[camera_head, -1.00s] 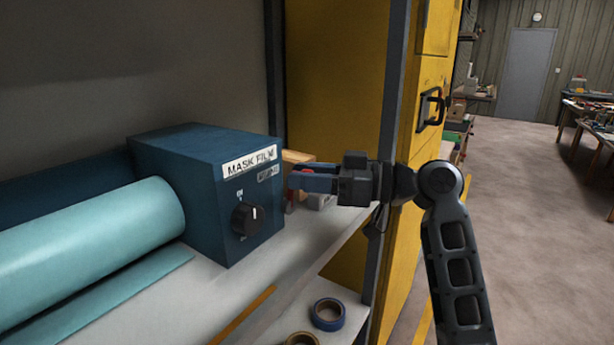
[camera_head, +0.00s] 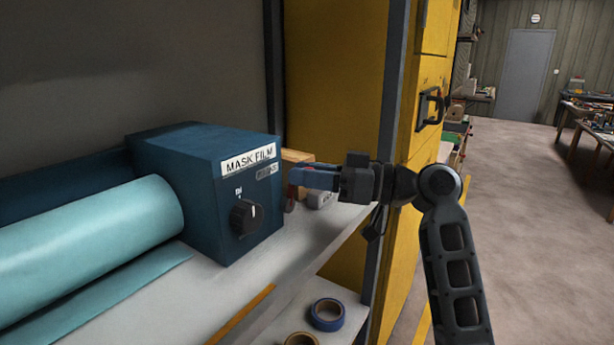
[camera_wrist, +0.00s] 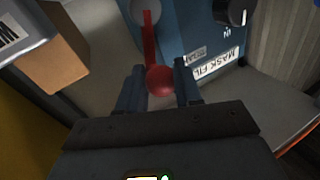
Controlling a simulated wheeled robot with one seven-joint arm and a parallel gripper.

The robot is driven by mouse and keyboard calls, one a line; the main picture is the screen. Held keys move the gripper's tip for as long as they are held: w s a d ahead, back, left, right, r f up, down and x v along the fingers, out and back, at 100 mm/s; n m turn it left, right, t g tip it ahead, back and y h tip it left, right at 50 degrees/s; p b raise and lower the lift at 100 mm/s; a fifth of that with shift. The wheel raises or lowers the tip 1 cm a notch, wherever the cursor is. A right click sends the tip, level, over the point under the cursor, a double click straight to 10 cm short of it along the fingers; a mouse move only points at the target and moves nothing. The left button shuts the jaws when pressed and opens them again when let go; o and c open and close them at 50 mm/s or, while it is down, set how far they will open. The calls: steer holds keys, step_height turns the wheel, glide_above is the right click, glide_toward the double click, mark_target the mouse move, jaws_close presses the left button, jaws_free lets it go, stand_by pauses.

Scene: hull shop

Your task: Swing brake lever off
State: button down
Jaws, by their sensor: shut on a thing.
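The brake lever (camera_wrist: 150,38) is a red bar ending in a red ball knob (camera_wrist: 160,80), beside the blue mask film box (camera_head: 205,195). In the wrist view the knob sits between the fingers of my gripper (camera_wrist: 160,88), which is shut on it. In the head view my gripper (camera_head: 296,176) reaches in from the right at the box's right side. Only a small red part of the lever shows there; the rest is hidden behind the fingers and the box. The box has a black dial (camera_head: 243,216) on its front, which also shows in the wrist view (camera_wrist: 230,12).
A teal film roll (camera_head: 90,240) lies left of the box on the grey shelf (camera_head: 270,265). A cardboard box (camera_wrist: 50,50) stands close beside the lever. A dark upright post (camera_head: 388,130) and yellow cabinet (camera_head: 335,80) are near my arm. Tape rolls (camera_head: 327,314) lie lower down.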

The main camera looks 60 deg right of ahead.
steer(key=d+m, duration=0.1)
steer(key=m, duration=0.1)
steer(key=f+m+t+b, duration=0.1)
steer(key=m, duration=0.1)
steer(key=shift+d+f, duration=0.15)
steer(key=shift+d, duration=0.2)
steer(key=shift+d+f+m+t+h+b, duration=0.25)
steer(key=shift+d+f+m+t+b, duration=0.25)
steer(key=shift+m, duration=0.6)
steer(key=shift+d+f+m+t+h+b, duration=0.2)
steer(key=shift+m+t, duration=0.4)
steer(key=shift+m, duration=0.5)
steer(key=shift+d, duration=0.15)
steer(key=c, duration=0.8)
jaws_free()
steer(key=shift+c, duration=0.2)
steer(key=b+v, duration=0.1)
steer(key=v, duration=0.6)
steer(key=shift+s+b, duration=0.3)
steer(key=shift+s, duration=0.05)
steer(key=shift+d, duration=0.1)
